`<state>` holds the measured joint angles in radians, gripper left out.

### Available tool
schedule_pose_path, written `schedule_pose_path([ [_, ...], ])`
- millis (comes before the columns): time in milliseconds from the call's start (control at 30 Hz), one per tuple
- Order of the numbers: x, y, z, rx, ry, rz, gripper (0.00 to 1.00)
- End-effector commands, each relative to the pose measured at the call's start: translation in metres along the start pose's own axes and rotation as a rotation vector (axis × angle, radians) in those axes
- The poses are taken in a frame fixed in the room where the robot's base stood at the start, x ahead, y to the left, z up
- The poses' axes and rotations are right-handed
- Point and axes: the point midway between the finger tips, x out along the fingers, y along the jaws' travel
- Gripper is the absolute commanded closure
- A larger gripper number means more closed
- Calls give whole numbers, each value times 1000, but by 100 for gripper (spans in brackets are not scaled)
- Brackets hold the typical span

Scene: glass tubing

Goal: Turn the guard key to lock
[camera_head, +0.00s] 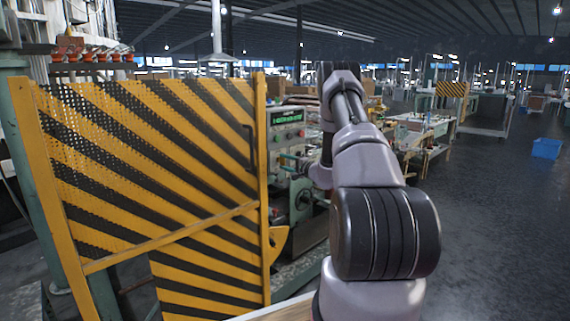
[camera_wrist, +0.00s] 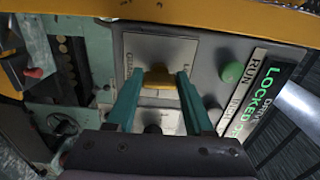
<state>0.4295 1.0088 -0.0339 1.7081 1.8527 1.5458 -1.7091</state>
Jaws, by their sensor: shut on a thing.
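The yellow guard key (camera_wrist: 158,78) sits on a light plate of the grey control panel in the wrist view. The two teal fingers of my gripper (camera_wrist: 160,82) stand on either side of the key and are shut on it. Lettering on the plate beside the key is partly covered and hard to read. The panel's display (camera_wrist: 262,93) shows green text that reads "LOCKED". In the head view, the panel (camera_head: 286,133) stands beyond the guard, and my arm hides the gripper and the key.
A yellow and black striped guard (camera_head: 150,150) with a dark handle fills the left of the head view, close to my arm. A green button (camera_wrist: 232,72) is right of the key. Grey floor lies open at the right, with a blue crate (camera_head: 546,148) farther off.

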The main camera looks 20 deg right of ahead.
Motion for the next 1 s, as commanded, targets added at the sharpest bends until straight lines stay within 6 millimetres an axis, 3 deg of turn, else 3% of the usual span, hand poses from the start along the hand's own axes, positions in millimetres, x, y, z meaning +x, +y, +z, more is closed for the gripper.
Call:
schedule_pose_path([
  [33,-1,2,1,-1,-1,4,100],
  [67,-1,2,1,-1,-1,5,36],
  [100,-1,2,1,0,-1,5,21],
  [133,-1,2,0,0,-1,4,18],
  [533,-8,1,-1,1,2,3,18],
  [1000,-93,1,-1,2,2,3,18],
])
